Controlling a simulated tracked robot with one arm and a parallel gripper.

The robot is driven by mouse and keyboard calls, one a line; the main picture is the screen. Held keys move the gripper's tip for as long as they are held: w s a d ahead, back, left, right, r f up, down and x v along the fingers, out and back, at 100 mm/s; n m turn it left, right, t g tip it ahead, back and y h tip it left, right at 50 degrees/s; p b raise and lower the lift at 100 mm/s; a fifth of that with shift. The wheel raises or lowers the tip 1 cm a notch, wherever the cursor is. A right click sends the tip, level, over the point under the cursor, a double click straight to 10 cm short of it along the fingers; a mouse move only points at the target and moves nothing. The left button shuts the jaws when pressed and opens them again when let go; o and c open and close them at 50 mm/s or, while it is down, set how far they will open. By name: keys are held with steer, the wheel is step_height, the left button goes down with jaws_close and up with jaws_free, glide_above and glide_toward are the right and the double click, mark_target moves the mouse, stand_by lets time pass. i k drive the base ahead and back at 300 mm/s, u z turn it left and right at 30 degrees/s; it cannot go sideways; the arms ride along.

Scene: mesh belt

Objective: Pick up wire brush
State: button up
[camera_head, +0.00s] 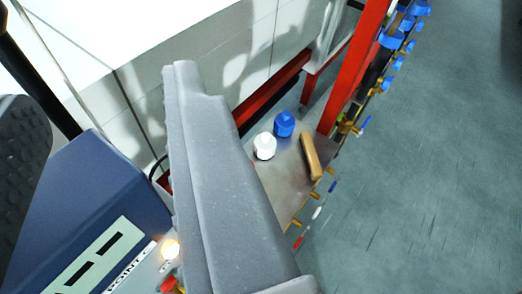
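A tan, wooden-looking bar (311,157), which looks like the handle of the wire brush, lies on a metal shelf right of centre. Its bristles cannot be made out. My gripper (105,85) shows as a large grey finger in the middle and a dark textured pad at the left edge, with a wide gap between them. It is open, with nothing held. The brush lies right of the grey finger, apart from it and farther away. The grey finger hides part of the shelf.
A white bottle (264,146) and a blue bottle (284,124) stand left of the brush on the shelf (281,188). A red post (356,66) rises behind it. Small valves line the shelf's right edge. A blue machine box (95,205) is at lower left. Grey floor (440,170) is clear at right.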

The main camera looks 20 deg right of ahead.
mark_target(307, 142)
steer(key=u, duration=1.45)
steer(key=k, duration=1.5)
steer(key=z, duration=1.5)
steer(key=i, duration=1.4)
steer(key=u, duration=0.05)
